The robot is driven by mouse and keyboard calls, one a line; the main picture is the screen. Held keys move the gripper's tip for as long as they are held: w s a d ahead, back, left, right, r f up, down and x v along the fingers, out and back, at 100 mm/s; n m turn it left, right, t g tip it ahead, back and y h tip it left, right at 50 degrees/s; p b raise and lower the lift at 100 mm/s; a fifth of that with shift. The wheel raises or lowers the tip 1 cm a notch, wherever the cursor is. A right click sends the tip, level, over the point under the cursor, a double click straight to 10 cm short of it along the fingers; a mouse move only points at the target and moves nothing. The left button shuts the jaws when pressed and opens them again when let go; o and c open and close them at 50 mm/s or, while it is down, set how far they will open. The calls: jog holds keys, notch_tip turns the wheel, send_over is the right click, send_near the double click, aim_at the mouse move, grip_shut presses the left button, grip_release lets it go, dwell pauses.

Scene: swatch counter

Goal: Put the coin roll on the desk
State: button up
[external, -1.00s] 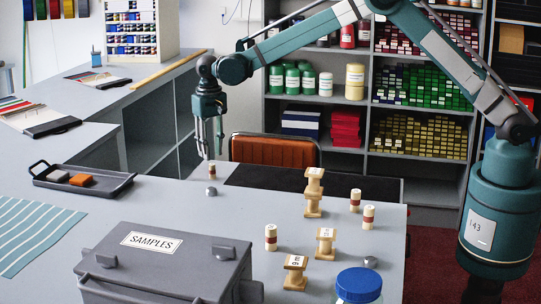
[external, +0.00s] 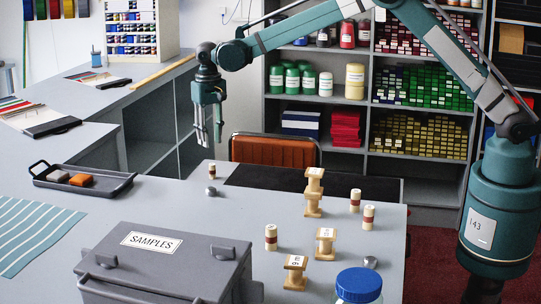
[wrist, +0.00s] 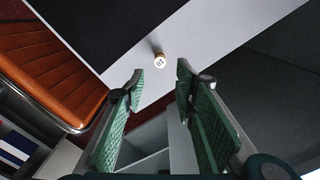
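My gripper (external: 210,142) hangs over the far edge of the grey desk (external: 190,235), pointing down. Its two fingers are apart with nothing between them, which also shows in the wrist view (wrist: 160,72). A short coin roll (external: 212,170) with a dark red band stands upright on the desk near that edge, below and apart from my fingertips. In the wrist view this roll (wrist: 160,61) shows a white top marked 10, just beyond the fingertips. Other banded rolls stand upright at the front centre (external: 271,238) and at the right (external: 355,201) (external: 368,217). I cannot tell which roll is meant.
Numbered wooden spools (external: 325,244), metal domes (external: 211,191) and a blue-lidded jar (external: 359,285) stand on the desk. A grey SAMPLES box (external: 190,262) fills the front. A tray (external: 112,188) lies left. An orange chair (external: 275,151) is behind the desk.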

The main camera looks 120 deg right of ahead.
jog(key=shift+a, duration=0.1)
